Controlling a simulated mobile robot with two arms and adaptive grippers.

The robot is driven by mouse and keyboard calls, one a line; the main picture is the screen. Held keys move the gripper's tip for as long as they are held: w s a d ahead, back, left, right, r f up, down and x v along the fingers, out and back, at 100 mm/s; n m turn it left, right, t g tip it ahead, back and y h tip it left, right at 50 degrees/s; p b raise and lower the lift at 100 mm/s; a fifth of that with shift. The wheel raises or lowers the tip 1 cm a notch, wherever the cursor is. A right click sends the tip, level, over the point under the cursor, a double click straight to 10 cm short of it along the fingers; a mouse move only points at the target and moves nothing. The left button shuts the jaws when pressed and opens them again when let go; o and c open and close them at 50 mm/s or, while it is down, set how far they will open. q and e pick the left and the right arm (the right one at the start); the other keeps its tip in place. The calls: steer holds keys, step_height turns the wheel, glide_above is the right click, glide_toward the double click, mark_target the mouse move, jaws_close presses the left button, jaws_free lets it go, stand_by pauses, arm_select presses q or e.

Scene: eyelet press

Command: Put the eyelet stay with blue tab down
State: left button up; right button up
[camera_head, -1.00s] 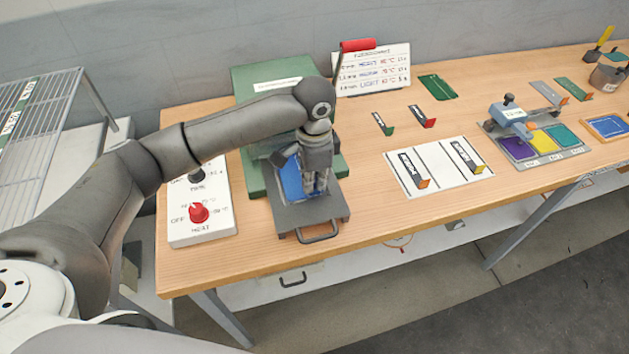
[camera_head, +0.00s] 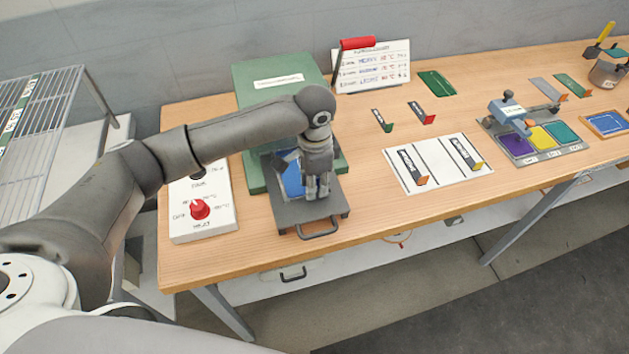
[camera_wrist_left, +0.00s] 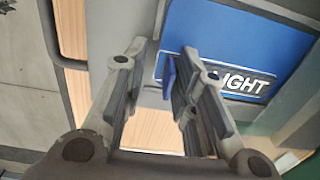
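The eyelet stay with blue tab (camera_wrist_left: 242,84) is a black strip with white lettering ending in "IGHT". It lies on a blue panel (camera_wrist_left: 215,30) in the left wrist view. Its upright blue tab (camera_wrist_left: 168,78) is between my left gripper's fingers, close to the right-hand finger. My left gripper (camera_head: 318,194) points down over the grey press tray (camera_head: 297,213), where the blue panel (camera_head: 291,180) shows beside it. The left wrist view shows the fingers (camera_wrist_left: 155,85) apart, with a clear gap on the left of the tab. In the head view my gripper hides the stay. My right gripper is not in view.
The green press (camera_head: 262,82) with its red-handled lever (camera_head: 357,43) stands behind my gripper. A control box (camera_head: 205,215) is at left. A white board (camera_head: 437,160) with two stays is at right. Bare wood lies between tray and board.

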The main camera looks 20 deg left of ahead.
arm_select(q)
steer(key=shift+r, duration=0.1)
step_height(320, 180, up, 12)
steer(key=b, duration=0.2)
steer(key=shift+b, duration=0.3)
stand_by(0.8)
